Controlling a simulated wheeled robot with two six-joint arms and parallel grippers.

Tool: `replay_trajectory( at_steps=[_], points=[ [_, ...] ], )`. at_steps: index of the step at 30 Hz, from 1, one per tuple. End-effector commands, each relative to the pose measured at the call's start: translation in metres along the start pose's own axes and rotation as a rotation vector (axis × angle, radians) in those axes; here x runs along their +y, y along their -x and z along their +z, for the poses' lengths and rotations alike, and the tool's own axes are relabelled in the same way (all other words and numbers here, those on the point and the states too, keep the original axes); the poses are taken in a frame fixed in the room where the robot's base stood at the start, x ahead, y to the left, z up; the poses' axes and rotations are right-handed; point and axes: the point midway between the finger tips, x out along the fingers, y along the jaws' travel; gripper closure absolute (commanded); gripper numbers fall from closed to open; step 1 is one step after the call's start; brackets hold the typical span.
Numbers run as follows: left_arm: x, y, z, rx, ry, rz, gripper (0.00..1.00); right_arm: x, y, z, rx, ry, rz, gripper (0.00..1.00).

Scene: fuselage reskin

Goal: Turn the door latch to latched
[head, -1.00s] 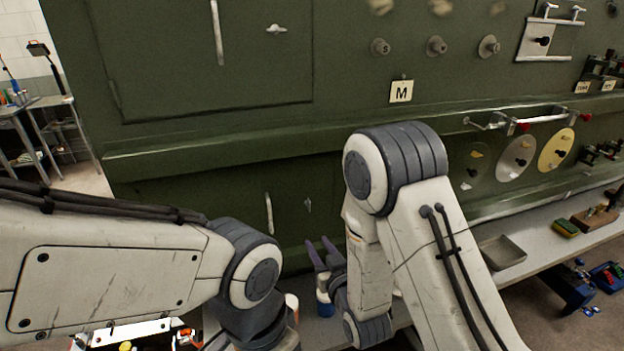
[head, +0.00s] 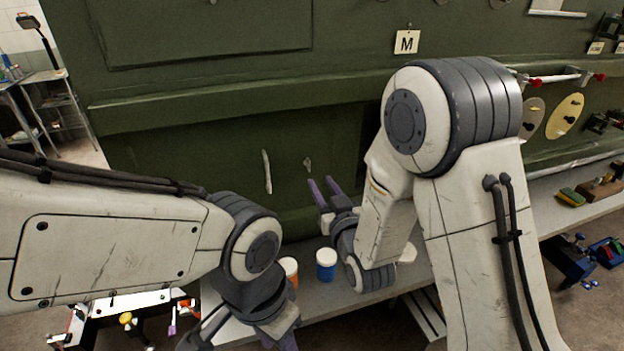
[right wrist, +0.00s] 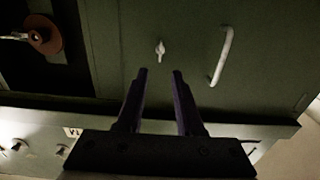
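The door latch (head: 308,165) is a small pale turn-handle on the low green door panel, right of a long pale door handle (head: 267,172). In the right wrist view the latch (right wrist: 160,51) stands roughly upright, beyond and between my fingertips, with the door handle (right wrist: 222,56) to its right. My right gripper (head: 321,181) is open and empty, just below the latch; its dark purple fingers (right wrist: 160,74) are apart and a gap to the latch shows. My left gripper (head: 245,338) is low at the bottom edge, partly cut off, away from the door.
A grey bench (head: 330,295) runs below the panel. A blue jar (head: 326,266) with a white lid and an orange jar (head: 289,270) stand on it under my right gripper. An M tag (head: 407,42) hangs above. Round plates (head: 565,115) are mounted at the right.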

Motion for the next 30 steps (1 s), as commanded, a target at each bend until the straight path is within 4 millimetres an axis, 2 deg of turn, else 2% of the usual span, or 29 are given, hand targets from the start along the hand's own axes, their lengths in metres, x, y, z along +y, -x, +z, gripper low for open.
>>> replay_trajectory(
  at_steps=[1, 3, 6, 12, 18, 30],
  points=[
    [-0.001, -0.011, 0.001, 0.0, 0.0, 0.0, 0.58, 0.0, -0.001, 0.004, 0.005, 0.0, 0.0, 0.64],
    [-0.001, -0.018, 0.001, 0.0, 0.0, 0.0, 0.58, 0.0, -0.001, 0.003, 0.005, 0.0, 0.0, 0.64],
    [0.0, 0.002, 0.0, 0.0, -0.002, 0.0, 0.58, 0.0, -0.018, -0.005, -0.001, 0.001, 0.0, 0.64],
    [0.001, 0.019, -0.001, 0.001, -0.004, 0.0, 0.58, 0.0, -0.05, -0.005, -0.001, 0.0, 0.0, 0.64],
    [0.002, 0.03, -0.002, 0.0, -0.005, 0.0, 0.58, 0.0, -0.073, -0.003, 0.0, 0.0, -0.001, 0.64],
    [0.002, 0.031, -0.002, 0.0, -0.005, 0.0, 0.58, 0.0, -0.08, -0.001, 0.0, 0.0, 0.0, 0.64]
  ],
)
